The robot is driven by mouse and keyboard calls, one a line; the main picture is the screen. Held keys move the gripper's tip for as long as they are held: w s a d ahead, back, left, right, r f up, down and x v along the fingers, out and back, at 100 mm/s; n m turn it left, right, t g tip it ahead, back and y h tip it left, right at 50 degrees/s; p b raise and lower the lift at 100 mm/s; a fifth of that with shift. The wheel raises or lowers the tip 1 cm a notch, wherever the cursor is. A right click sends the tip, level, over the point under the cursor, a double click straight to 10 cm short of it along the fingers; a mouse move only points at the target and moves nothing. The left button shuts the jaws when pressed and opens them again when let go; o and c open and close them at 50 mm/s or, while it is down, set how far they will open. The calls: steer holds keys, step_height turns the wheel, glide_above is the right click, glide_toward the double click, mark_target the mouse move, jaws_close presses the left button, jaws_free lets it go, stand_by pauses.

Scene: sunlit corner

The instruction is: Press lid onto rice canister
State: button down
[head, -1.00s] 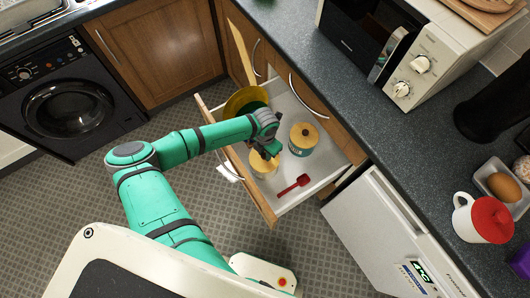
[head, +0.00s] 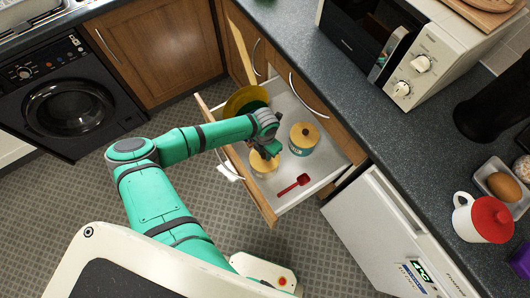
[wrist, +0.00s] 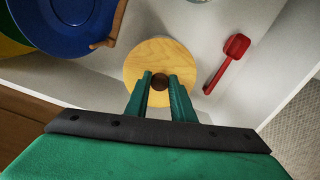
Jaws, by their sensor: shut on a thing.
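My gripper (wrist: 160,90) is shut on the dark knob of a round, pale wooden lid (wrist: 150,60). The lid also shows in the head view (head: 261,164), low inside the open drawer. What lies under the lid is mostly hidden, so I cannot tell how it sits on a canister. Another canister (head: 302,147), with a teal label and its own wooden lid and dark knob, stands to the right of my gripper. Its label is too small to read surely.
The open drawer (head: 323,170) also holds a red scoop (wrist: 227,63), a blue round dish (wrist: 65,22) and a yellow one (head: 236,98). The drawer walls stand close around my gripper. The counter (head: 420,135) overhangs at the right.

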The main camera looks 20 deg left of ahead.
steer(key=c, duration=0.9)
jaws_free()
steer(key=shift+c, duration=0.2)
steer(key=shift+r, duration=0.1)
steer(key=shift+r, duration=3.4)
steer(key=shift+c, duration=0.7)
jaws_close()
steer(key=shift+f, duration=2.8)
